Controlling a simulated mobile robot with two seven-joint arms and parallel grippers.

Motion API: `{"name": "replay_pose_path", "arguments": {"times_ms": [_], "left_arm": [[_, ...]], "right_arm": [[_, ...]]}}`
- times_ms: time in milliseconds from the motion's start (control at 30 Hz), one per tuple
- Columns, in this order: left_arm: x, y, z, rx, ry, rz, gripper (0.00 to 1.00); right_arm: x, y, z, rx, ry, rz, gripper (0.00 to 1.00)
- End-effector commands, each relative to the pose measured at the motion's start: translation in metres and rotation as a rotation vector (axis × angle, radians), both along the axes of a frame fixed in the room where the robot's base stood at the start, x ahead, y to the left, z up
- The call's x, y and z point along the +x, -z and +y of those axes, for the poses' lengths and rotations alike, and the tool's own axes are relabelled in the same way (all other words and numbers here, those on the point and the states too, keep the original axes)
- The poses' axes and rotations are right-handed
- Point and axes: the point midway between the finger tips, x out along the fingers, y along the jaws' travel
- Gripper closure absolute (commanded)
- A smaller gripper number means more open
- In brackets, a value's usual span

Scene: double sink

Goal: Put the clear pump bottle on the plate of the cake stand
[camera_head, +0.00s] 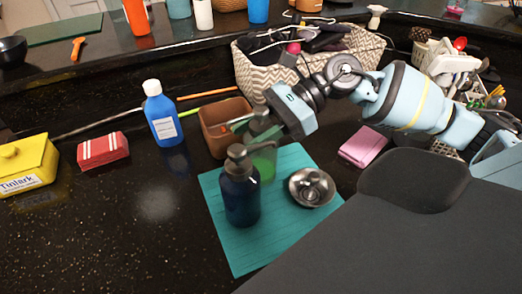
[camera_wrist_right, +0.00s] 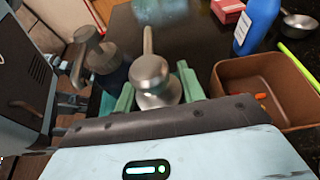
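The clear pump bottle (camera_head: 264,163) with green liquid stands upright behind a dark blue pump bottle (camera_head: 241,190), which partly hides it. My right gripper (camera_head: 262,130) reaches down at its top. In the right wrist view, the bottle's silver pump head (camera_wrist_right: 153,78) is between the two green fingers (camera_wrist_right: 157,95), one on each side. Its body is hidden, so I cannot tell whether the fingers press on it. A small round silver piece with a raised centre (camera_head: 312,187), possibly the cake stand, is on the teal mat to the right. My left gripper is not in view.
The teal mat (camera_head: 240,258) lies under these things. A brown box (camera_head: 218,135) is close beside my right gripper. A blue bottle (camera_head: 163,115), red box (camera_head: 103,149) and yellow box (camera_head: 25,165) stand left. A pink sponge (camera_head: 363,146) lies right. The front-left counter is clear.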

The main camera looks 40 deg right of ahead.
Motion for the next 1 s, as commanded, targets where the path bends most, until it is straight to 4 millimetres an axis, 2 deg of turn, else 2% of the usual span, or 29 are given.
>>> {"name": "replay_pose_path", "arguments": {"times_ms": [33, 200, 300, 667, 767, 1000], "left_arm": [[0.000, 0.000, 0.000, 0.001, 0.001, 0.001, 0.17], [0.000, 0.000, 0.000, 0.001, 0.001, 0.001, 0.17], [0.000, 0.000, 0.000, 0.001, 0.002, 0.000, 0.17], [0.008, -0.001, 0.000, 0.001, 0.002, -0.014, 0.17], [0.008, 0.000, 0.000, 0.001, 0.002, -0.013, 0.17], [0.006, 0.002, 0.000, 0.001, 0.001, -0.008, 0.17]], "right_arm": [[0.000, 0.000, 0.000, 0.000, 0.000, 0.000, 0.68], [0.000, 0.000, 0.000, 0.000, 0.000, 0.000, 0.90], [0.000, 0.000, 0.000, 0.000, 0.000, 0.000, 1.00], [0.000, -0.005, 0.000, 0.000, 0.000, -0.002, 1.00], [0.001, -0.016, 0.000, 0.000, 0.000, -0.006, 1.00], [0.001, -0.060, 0.000, 0.001, 0.000, -0.008, 1.00]]}}
